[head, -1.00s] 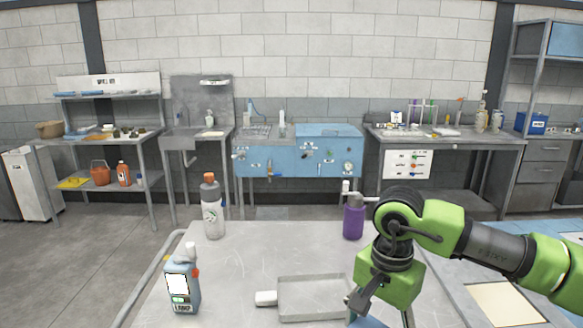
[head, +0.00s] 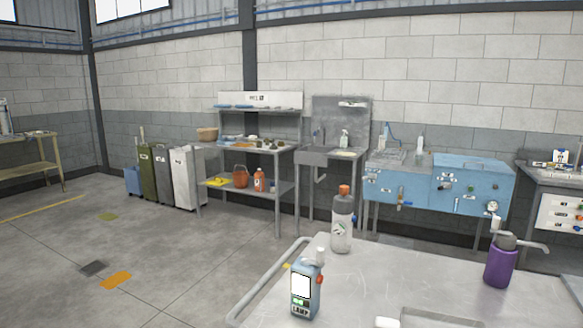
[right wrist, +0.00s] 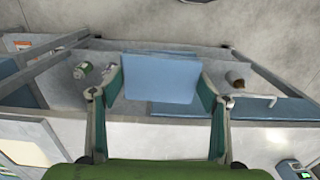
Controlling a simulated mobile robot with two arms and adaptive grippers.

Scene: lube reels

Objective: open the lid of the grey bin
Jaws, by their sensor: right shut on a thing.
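The grey bin (head: 165,177) stands upright on the floor against the back wall, left of centre in the head view. It is in a row between a dark green bin (head: 147,172) and a white bin (head: 187,178), and its top looks closed. My right gripper (right wrist: 161,88) shows only in the right wrist view, its two fingers on either side of a flat light blue thing (right wrist: 160,78), shut on it. My left gripper is in neither view. Both grippers are out of the head view, away from the bin.
A small blue bin (head: 132,180) stands at the row's left end. A metal table with a lamp-oil-like bottle (head: 305,287), a grey bottle (head: 341,222) and a purple pump bottle (head: 499,263) is close in front. A shelf bench (head: 270,151) stands right of the bins. Open floor lies left.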

